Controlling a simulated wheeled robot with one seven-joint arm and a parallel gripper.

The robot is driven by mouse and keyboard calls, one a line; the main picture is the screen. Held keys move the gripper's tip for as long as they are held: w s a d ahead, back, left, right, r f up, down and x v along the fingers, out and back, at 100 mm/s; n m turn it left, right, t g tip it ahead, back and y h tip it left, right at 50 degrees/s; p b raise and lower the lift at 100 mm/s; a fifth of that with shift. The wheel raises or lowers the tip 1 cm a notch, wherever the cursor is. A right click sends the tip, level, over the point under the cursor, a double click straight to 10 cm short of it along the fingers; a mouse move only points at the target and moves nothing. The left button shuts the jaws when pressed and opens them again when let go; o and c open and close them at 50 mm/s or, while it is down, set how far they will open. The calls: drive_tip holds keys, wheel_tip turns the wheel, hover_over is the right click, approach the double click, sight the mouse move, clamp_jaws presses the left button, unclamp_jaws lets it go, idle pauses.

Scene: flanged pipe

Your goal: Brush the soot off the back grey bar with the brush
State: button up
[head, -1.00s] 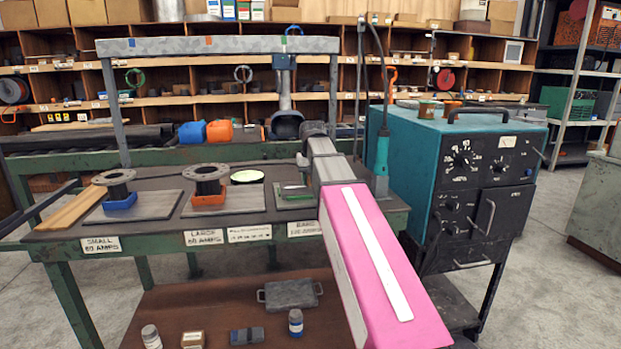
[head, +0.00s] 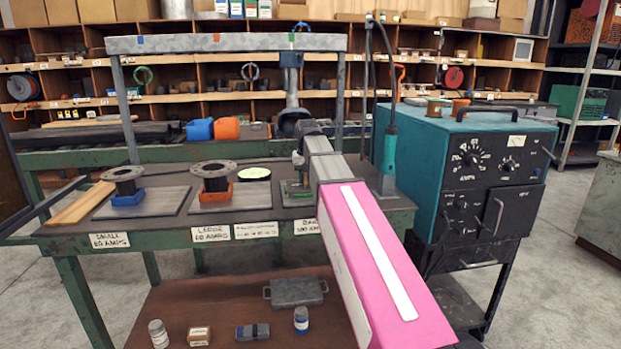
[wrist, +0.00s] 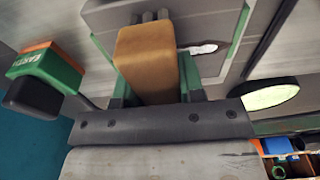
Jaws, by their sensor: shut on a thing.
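In the wrist view my gripper (wrist: 150,88) has its green fingers closed on both sides of a brown wooden block, which looks like the brush (wrist: 147,55). Its bristles are not clear to see. Small rounded grey ends, perhaps of the grey bars (wrist: 150,16), show just beyond the block at the top edge. I cannot tell which is the back bar, nor see soot. In the head view my gripper (head: 297,186) is low over the plate at the right bench station labelled for bars; my arm hides much of that station.
A green, orange and black earth clamp (wrist: 42,75) is close beside my gripper. Two dark flanged pipes (head: 212,178) stand on plates to the left, near a pale round disc (head: 254,174). The teal welding machine (head: 470,170) stands right of the bench (head: 75,228).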

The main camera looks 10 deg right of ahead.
sight(290, 185)
drive_tip(key=shift+a+f, duration=0.1)
drive_tip(key=shift+a, duration=1.7)
drive_tip(key=shift+a, duration=1.15)
drive_tip(key=shift+d, duration=4.8)
